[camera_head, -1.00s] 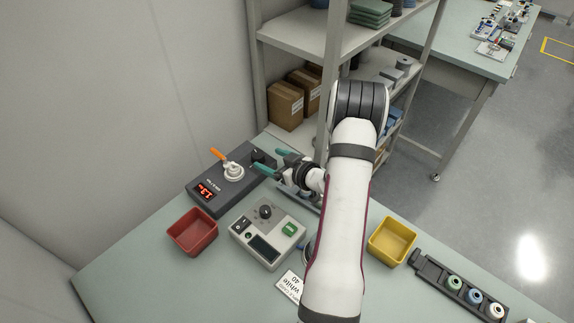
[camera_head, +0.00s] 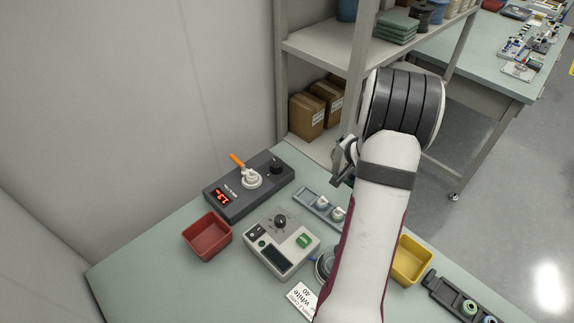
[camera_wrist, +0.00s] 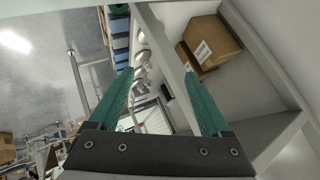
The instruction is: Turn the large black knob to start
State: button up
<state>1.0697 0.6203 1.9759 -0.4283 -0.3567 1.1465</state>
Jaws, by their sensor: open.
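Two black knobs show in the head view. One black knob (camera_head: 280,221) is on the pale control box (camera_head: 264,259), beside a green button and a dark screen. Another black knob (camera_head: 276,167) is on the dark station (camera_head: 226,206) with a red lit display, right of a white round fitting with an orange handle. My gripper's green fingers (camera_wrist: 159,72) are apart and empty in the wrist view, facing the shelf. In the head view my arm hides the fingers; my wrist is up by the shelf, right of and apart from both knobs.
A red bin (camera_head: 207,236) stands left of the control box. A grey tray (camera_head: 318,207) with white-topped pieces lies behind it. A yellow bin (camera_head: 412,262) and a dark rack (camera_head: 462,298) are on the right. The shelf (camera_head: 322,50) with cardboard boxes (camera_head: 306,116) stands close behind my arm.

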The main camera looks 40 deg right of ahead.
notch_tip(320, 180, up, 3)
jog(key=w+m+g, duration=0.1)
jog(key=m+g, duration=0.1)
jog(key=m, duration=0.6)
jog(key=m+y, duration=0.6)
jog(key=m, duration=0.5)
send_near(276, 163)
jog(key=shift+y, duration=0.3)
jog(key=x, duration=0.7)
jog(key=shift+w+d+f, duration=0.15)
jog(key=shift+d+f, duration=0.15)
jog(key=shift+f, duration=0.1)
jog(key=shift+w+f, duration=0.15)
jog(key=shift+f, duration=0.2)
grip_shut()
